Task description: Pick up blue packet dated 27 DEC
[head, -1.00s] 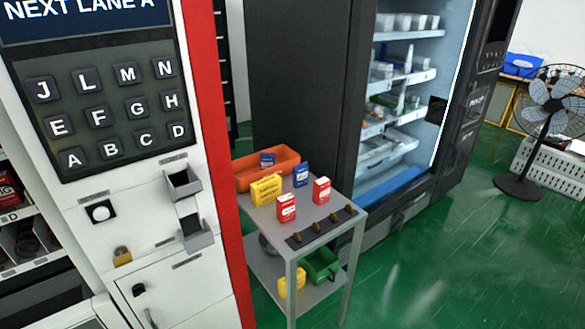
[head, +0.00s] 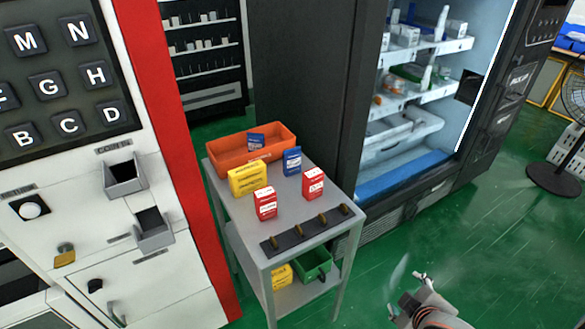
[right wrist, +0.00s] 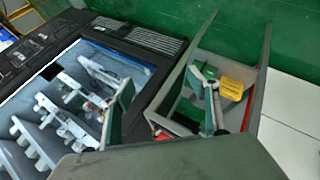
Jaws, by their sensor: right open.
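A blue packet (head: 292,161) stands upright on the grey cart top (head: 232,211), just right of the orange bin. A second blue packet (head: 256,142) leans inside the orange bin (head: 214,162). The dates on both are too small to read. My right gripper (head: 407,296) is open and empty at the lower right of the head view, over the green floor and well apart from the packets. Its two spread fingers (right wrist: 166,112) also show in the right wrist view, with nothing between them. My left gripper is not in view.
A yellow box (head: 248,177) and two red packets (head: 265,203) (head: 313,183) stand near the blue packet. A dark strip with knobs (head: 309,228) lies along the cart's front. A keypad machine (head: 70,165) is at left, an open vending cabinet (head: 410,195) at right.

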